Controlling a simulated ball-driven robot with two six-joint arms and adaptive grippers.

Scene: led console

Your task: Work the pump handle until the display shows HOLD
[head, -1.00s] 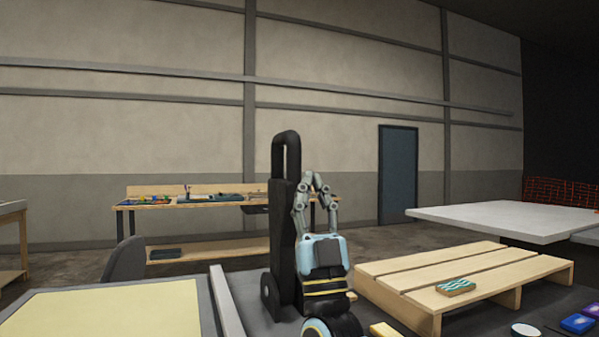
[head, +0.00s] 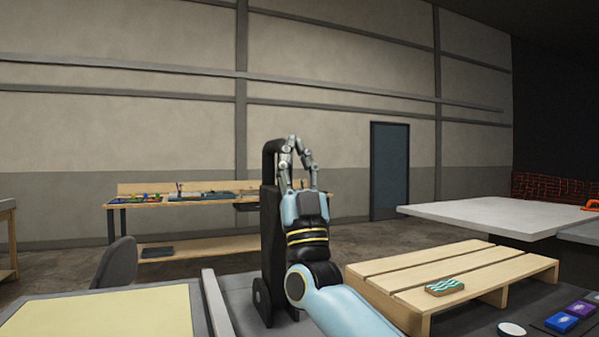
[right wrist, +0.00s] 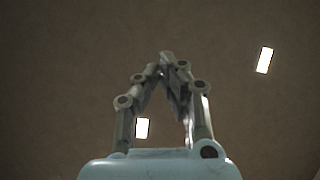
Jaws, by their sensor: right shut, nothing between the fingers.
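A black upright post (head: 271,215) with a rounded loop top (head: 271,148) and a wheel at its foot stands left of centre in the head view. I cannot tell whether it is the pump. My right gripper (head: 295,141) is shut and empty, pointing up in front of the post. It overlaps the post's right side in the picture; I cannot tell whether they touch. In the right wrist view the fingertips (right wrist: 166,57) meet at a peak against the ceiling, with nothing between them. No readable display shows. My left gripper is out of view.
A wooden pallet (head: 398,270) at right bears a small green patterned block (head: 444,287). A white round piece (head: 511,329) and a blue box (head: 561,322) lie at lower right. A pale yellow panel (head: 95,318) is at lower left. A workbench (head: 150,203) stands behind.

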